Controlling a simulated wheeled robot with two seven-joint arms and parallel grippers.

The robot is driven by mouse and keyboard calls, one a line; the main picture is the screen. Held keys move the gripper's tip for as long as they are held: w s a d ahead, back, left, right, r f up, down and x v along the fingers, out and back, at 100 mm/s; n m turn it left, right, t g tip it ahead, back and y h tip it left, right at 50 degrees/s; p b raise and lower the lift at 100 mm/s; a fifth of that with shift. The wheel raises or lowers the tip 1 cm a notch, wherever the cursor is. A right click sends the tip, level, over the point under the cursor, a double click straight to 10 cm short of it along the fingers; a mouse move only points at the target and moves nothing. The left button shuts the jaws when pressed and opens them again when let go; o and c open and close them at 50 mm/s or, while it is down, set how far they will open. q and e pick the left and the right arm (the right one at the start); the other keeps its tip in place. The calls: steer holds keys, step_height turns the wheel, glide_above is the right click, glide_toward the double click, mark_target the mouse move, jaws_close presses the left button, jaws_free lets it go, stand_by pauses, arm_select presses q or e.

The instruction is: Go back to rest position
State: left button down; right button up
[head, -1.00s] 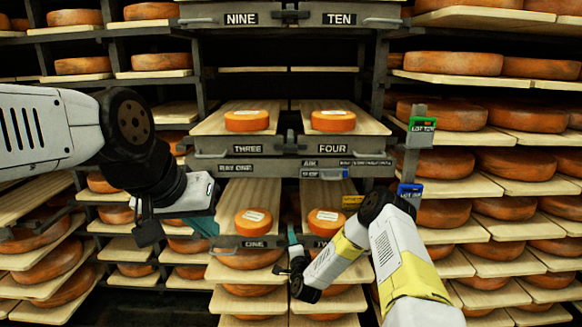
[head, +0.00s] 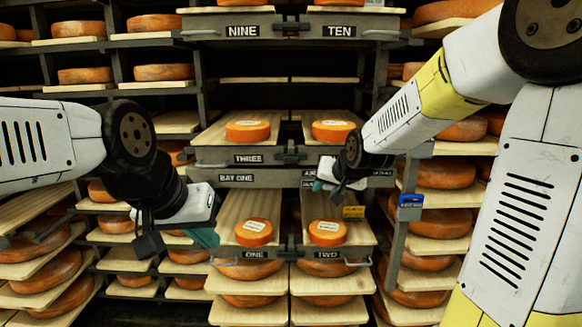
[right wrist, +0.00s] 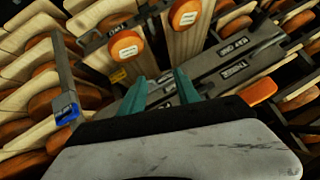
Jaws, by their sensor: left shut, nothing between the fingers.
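My left gripper (head: 205,238) is at the left of the head view, shut and empty, with teal fingers pointing down-right beside the shelf marked ONE. My right gripper (head: 318,185) is in front of the drawer rail between the upper and lower boards. In the right wrist view its two teal fingers (right wrist: 160,88) stand apart with nothing between them. Labelled orange cheese wheels sit on board ONE (head: 253,232), board TWO (head: 327,233), board THREE (head: 247,131) and board FOUR (head: 331,131). My right arm's links fill the right side of the head view.
Racks of cheese wheels on wooden boards line both sides. A blue tag (head: 410,201) hangs on the right post and a yellow tag (head: 353,212) is below my right gripper. Drawers NINE and TEN (head: 290,28) are above. A dark gap lies under them.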

steer(key=s+d+r+n+g, duration=0.1)
steer(key=s+d, duration=0.1)
steer(key=s, duration=1.1)
steer(key=s+d+r+n+g, duration=0.1)
steer(key=s+d+r+g, duration=0.1)
steer(key=s, duration=1.1)
steer(key=shift+s+d, duration=0.2)
steer(key=shift+d, duration=0.15)
steer(key=shift+d+r, duration=0.1)
steer(key=shift+d, duration=0.05)
